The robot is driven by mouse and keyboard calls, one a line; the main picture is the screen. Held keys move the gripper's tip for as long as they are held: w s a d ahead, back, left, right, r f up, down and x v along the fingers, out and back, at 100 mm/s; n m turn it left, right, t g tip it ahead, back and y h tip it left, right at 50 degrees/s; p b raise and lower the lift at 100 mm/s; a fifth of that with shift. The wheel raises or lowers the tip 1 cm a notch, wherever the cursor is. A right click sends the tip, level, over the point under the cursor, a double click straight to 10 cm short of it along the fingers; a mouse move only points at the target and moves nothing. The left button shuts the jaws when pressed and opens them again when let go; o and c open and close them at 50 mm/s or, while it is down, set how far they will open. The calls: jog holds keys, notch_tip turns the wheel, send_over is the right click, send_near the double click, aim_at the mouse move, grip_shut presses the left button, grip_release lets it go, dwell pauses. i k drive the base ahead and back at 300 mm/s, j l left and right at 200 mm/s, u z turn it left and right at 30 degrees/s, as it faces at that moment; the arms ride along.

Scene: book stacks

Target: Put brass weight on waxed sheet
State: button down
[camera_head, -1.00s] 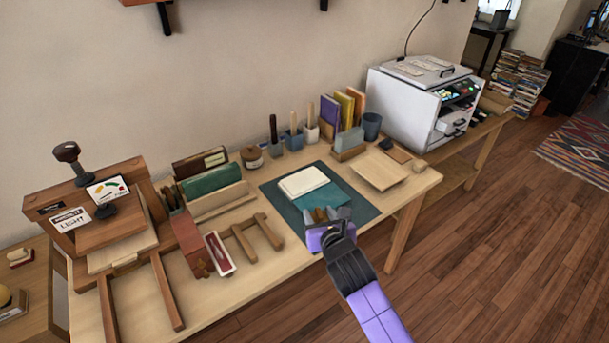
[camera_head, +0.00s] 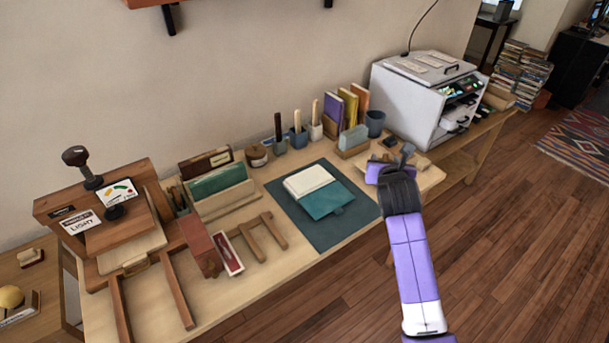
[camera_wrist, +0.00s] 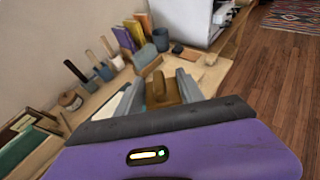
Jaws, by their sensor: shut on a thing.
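My gripper (camera_head: 396,160) is over the right end of the workbench, above a pale tan square sheet (camera_head: 431,176), which seems to be the waxed sheet. My gripper and arm hide much of this sheet in the head view. In the wrist view, my gripper (camera_wrist: 162,90) is shut on a brown-gold piece that looks like the brass weight (camera_wrist: 164,92), held between the two grey fingers. The piece is hard to make out in the head view. I cannot tell whether it touches the sheet.
A dark green mat (camera_head: 350,228) with a white block (camera_head: 308,181) and teal cover (camera_head: 325,202) lies left of my gripper. Wooden frames stand at left.

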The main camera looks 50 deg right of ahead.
aim_at(310, 178)
jog(key=i, duration=0.9)
